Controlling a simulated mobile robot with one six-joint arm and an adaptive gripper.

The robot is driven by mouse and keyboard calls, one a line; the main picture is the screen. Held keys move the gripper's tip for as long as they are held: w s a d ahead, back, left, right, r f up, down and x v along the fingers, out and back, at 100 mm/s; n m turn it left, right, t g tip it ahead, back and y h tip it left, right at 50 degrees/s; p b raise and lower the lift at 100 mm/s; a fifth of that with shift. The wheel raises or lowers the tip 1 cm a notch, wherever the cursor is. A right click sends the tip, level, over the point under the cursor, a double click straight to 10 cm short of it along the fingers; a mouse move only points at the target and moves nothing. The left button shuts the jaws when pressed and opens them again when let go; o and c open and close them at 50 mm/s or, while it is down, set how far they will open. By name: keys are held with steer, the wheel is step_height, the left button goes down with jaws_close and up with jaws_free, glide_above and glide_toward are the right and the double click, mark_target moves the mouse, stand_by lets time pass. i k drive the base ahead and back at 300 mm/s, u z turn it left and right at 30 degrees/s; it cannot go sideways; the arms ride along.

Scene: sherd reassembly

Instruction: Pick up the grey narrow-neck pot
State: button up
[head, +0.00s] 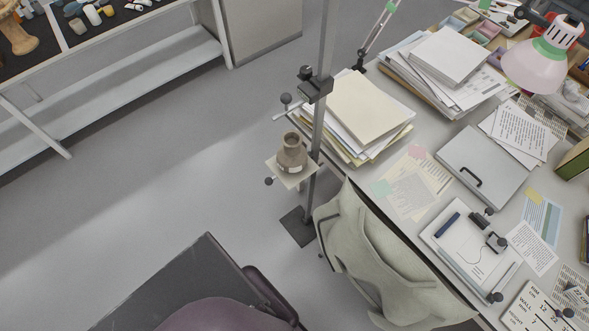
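A small brownish-grey pot (291,158) with a narrow neck and a pale patch on its lower front stands upright in the head view, left of the desk. It rests on a small pale square platform (276,167) fixed to an upright metal stand (318,140). The stand's post is just right of the pot. My gripper is not in this view, so its place and opening do not show. Nothing visible is holding the pot.
A purple chair (222,316) is at the bottom. A shelf unit (150,75) is upper left. Floor left of the pot is clear.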

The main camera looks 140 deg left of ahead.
mark_target(292, 156)
steer(key=u, duration=0.3)
steer(key=i, duration=0.5)
steer(key=u, duration=1.25)
steer(key=k, duration=0.15)
steer(key=u, duration=2.5)
